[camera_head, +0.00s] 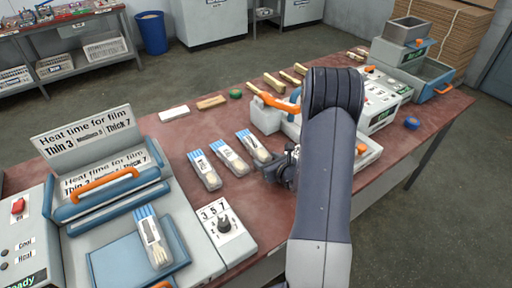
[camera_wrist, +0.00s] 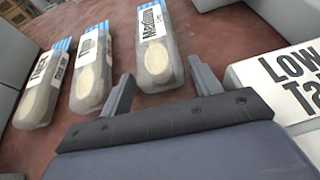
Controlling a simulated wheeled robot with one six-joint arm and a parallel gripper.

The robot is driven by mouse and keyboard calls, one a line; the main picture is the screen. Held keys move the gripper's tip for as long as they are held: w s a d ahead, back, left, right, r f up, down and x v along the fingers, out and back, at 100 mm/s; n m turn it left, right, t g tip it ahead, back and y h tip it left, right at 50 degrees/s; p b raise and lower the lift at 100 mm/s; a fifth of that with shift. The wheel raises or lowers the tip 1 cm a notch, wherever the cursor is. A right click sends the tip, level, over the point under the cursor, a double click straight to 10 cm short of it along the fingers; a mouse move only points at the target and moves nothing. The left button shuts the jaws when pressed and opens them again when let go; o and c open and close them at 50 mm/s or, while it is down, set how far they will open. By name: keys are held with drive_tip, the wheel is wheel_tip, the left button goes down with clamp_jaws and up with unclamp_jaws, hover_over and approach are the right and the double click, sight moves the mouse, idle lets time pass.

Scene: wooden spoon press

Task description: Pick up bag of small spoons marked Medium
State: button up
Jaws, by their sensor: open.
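The bag of small spoons marked Medium (camera_wrist: 154,30) lies flat at the top middle of the wrist view, blue band at its far end and pale spoon bowls towards me. In the head view it appears to be the rightmost bag (camera_head: 253,146) of a row of three. My gripper (camera_wrist: 160,70) is open and empty. Its two fingers point at the near end of this bag, one towards each side. I cannot tell whether they touch it. In the head view my gripper (camera_head: 276,166) is just right of the bag, partly hidden by my arm.
Two similar bags, one (camera_wrist: 93,68) reading Thin and a leftmost one (camera_wrist: 42,85), lie to the left. Another bag (camera_head: 153,238) rests on the blue-and-grey press at left. A dial box (camera_head: 222,230) stands in front. A grey machine (camera_head: 266,117) with an orange handle stands behind my gripper.

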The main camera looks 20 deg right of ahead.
drive_tip(key=shift+w+f, duration=0.15)
drive_tip(key=shift+w, duration=0.15)
drive_tip(key=shift+c, duration=0.2)
drive_tip(key=c, duration=0.7)
